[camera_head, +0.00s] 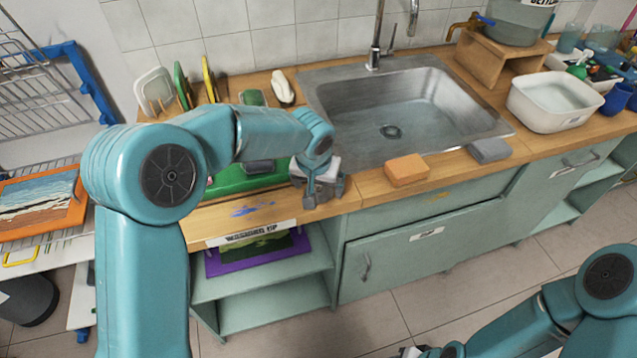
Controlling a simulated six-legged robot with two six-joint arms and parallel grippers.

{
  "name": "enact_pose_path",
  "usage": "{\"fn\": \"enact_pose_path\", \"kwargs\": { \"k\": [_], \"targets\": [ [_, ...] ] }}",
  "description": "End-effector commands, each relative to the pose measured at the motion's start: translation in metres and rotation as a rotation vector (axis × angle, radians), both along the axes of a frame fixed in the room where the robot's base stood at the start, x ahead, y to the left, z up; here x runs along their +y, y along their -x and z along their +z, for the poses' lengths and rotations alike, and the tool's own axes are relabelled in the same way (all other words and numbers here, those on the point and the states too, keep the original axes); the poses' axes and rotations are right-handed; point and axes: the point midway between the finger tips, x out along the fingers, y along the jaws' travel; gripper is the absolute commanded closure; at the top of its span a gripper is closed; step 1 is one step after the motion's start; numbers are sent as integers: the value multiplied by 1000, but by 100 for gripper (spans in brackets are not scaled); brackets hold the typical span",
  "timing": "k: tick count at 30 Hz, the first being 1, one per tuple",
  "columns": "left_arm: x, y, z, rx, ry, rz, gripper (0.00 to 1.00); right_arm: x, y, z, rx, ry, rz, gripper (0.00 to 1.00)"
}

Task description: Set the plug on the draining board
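A dark round disc (390,131) lies at the drain in the steel sink (440,112); I cannot tell whether it is the plug or the drain itself. A green board (228,182) lies on the counter left of the sink, partly hidden by my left arm; it looks like the draining board. My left gripper (324,196) points down at the counter's front edge, right of the green board and well in front of the disc. Its fingers look apart, with nothing seen between them. My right gripper (420,352) is at the bottom edge, mostly cut off.
An orange sponge (407,170) and a grey block (489,151) lie along the sink's front edge. The tap (376,40) stands behind the sink. A white basin (553,101) is at right. A plate rack (160,94) and a white brush (282,87) are at back left.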

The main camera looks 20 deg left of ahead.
Motion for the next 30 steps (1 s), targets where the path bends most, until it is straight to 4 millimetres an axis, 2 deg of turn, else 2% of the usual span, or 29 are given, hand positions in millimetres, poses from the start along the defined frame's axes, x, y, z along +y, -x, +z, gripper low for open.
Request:
{"fn": "enact_pose_path", "kwargs": {
  "k": [8,12,24,30],
  "targets": [
    [0,0,1,0,0,0,4,0,0,1,0,0,0,57],
    [0,1,10,-3,0,0,4,0,0,4,-1,0,0,57],
    [-1,24,94,-4,1,0,4,0,0,1,0,0,0,57],
    [-1,31,116,-1,0,0,4,0,0,2,0,0,0,57]
  ]
}}
